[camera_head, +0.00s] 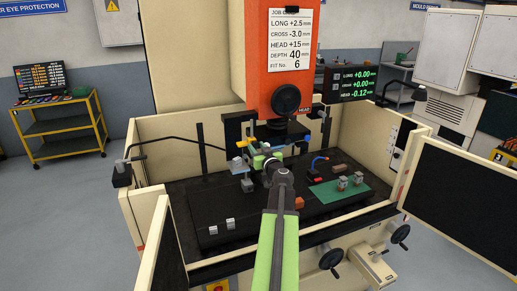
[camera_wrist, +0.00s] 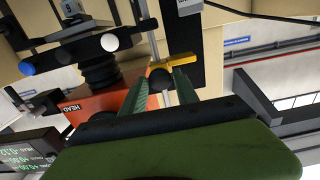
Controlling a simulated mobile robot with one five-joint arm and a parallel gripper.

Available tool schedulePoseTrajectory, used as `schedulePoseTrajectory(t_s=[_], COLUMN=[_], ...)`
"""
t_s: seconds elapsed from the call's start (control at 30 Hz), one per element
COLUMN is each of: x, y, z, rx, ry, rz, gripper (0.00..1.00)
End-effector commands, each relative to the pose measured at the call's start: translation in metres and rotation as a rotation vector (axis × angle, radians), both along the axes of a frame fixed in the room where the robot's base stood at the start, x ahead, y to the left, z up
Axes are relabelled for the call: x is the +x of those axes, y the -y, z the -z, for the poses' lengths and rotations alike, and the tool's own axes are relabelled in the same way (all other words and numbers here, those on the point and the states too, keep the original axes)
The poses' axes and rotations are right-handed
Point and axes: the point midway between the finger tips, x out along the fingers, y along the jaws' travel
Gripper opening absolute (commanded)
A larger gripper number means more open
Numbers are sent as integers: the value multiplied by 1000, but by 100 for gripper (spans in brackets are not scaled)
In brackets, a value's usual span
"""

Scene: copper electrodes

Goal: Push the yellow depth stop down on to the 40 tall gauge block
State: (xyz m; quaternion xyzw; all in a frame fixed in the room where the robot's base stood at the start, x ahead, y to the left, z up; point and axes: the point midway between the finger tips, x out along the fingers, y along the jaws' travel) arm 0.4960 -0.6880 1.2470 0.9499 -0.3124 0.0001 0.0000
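The yellow depth stop (camera_wrist: 184,60) shows just beyond my fingertips in the wrist view, beside a thin grey upright rod. It also shows as a small yellow piece (camera_head: 241,143) below the orange head in the head view. My gripper (camera_wrist: 161,76) is open, its two green fingers apart. A dark round knob (camera_wrist: 160,79) appears between the fingertips; I cannot tell whether they touch it. In the head view my gripper (camera_head: 262,160) is beside the head's underside, over the dark table. A grey block (camera_head: 248,186) stands below and left of it; I cannot read its height.
The orange head (camera_head: 285,40) carries a job card and black knob. Two small grey blocks (camera_head: 222,226) stand at the table's front left. A green mat (camera_head: 328,192) with small metal pieces is at right. Cream enclosure walls surround the black table (camera_head: 280,222).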

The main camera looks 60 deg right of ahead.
Motion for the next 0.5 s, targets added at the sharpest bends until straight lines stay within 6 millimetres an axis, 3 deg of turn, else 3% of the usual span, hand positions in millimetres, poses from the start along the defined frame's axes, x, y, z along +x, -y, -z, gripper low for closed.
schedulePoseTrajectory(t_s=[0.03,0.23,0.5], x=[0,0,-1], y=[0,0,0], z=[0,0,1], rx=[0,0,0], ry=[0,0,0], rz=[0,0,1], gripper=[28,3,3])
